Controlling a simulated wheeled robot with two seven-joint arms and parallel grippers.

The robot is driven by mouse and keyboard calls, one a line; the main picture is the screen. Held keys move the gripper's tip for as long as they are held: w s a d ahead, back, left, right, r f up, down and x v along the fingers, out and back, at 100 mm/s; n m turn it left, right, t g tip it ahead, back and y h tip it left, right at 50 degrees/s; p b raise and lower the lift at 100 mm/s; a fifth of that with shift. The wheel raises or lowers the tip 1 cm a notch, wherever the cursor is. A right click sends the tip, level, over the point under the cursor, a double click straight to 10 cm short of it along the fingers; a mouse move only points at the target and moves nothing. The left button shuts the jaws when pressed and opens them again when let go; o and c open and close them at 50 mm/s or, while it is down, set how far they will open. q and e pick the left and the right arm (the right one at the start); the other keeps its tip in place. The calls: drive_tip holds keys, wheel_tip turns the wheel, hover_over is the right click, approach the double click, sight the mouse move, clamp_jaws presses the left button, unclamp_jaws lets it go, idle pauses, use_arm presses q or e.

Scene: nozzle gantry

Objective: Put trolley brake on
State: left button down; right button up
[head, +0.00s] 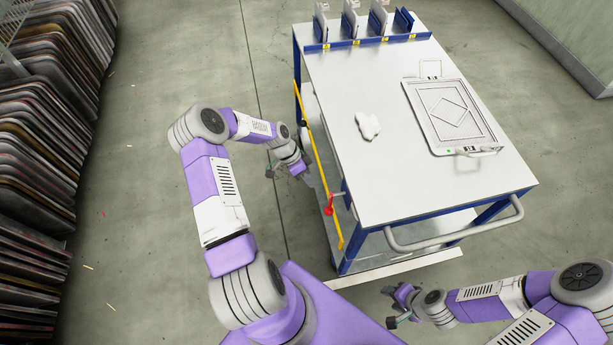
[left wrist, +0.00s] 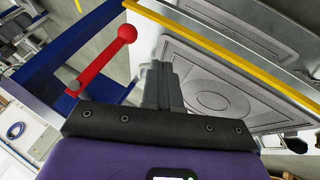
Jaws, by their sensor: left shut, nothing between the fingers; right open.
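The trolley (head: 400,185) has a pale flat top and blue legs. On its left side a red brake lever (head: 329,207) sits by a yellow strip (head: 320,165). In the left wrist view the lever (left wrist: 100,62) is a red rod with a ball end, tilted up to the right. My left gripper (head: 308,179) is beside the trolley's left side, behind the lever in the head view. In the left wrist view its fingers (left wrist: 161,75) are shut and empty, just right of the lever, with no clear contact. My right gripper (head: 388,306) is open and empty, below the trolley's front edge.
A framed panel (head: 452,115) and a white cloth-like item (head: 368,126) lie on the trolley top. Several upright holders (head: 350,22) line its back edge. A grey push handle (head: 455,228) juts from the front. Stacked panels (head: 45,130) stand far left; floor between is clear.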

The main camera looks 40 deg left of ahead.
use_arm(q)
drive_tip(key=s+d+f+b, duration=0.1)
drive_tip(key=d+f, duration=0.4)
drive_tip(key=d, duration=0.1)
drive_tip(key=shift+s, duration=0.2)
use_arm(e)
drive_tip(key=shift+f, duration=0.65)
use_arm(q)
drive_tip(key=shift+s+d, duration=0.1)
use_arm(e)
drive_tip(key=shift+d, duration=0.1)
